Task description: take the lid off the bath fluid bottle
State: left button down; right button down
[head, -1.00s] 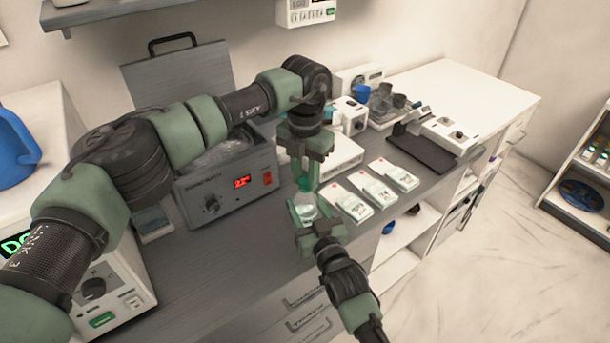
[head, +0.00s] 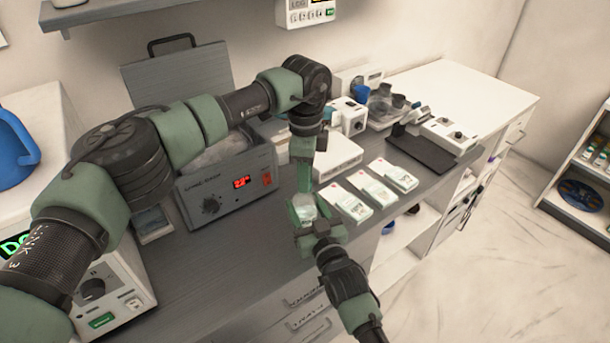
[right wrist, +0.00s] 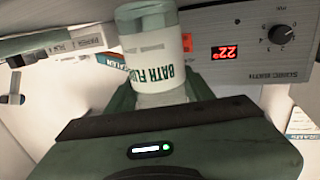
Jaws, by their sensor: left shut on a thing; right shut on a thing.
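The bath fluid bottle (head: 306,212) is a small pale bottle at the front edge of the grey counter. In the right wrist view the bottle (right wrist: 153,55) shows its white label with dark green lettering, upside down in the picture. My right gripper (head: 318,232) is shut on the bottle from the front. My left gripper (head: 303,188) points down directly above it, shut at the bottle's top, on the lid. The lid itself is hidden by the left fingers, and I cannot tell whether it is apart from the bottle.
A sonic bath (head: 225,185) with a red display stands left of the grippers, its grey lid (head: 178,85) raised behind. Several white packets (head: 378,189) lie close on the right. A white cabinet top (head: 470,90) is at the back right. Bare counter (head: 240,250) lies in front of the bath.

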pick_arm(q)
jog(key=shift+r, duration=0.1)
pick_arm(e)
jog(key=shift+f, duration=0.2)
dwell(0.4)
pick_arm(q)
jog(key=shift+r, duration=1)
jog(key=shift+r, duration=2.05)
pick_arm(e)
jog(key=shift+c, duration=2.4)
grip_release()
pick_arm(q)
jog(key=shift+f, duration=0.1)
pick_arm(e)
jog(key=shift+r, duration=0.1)
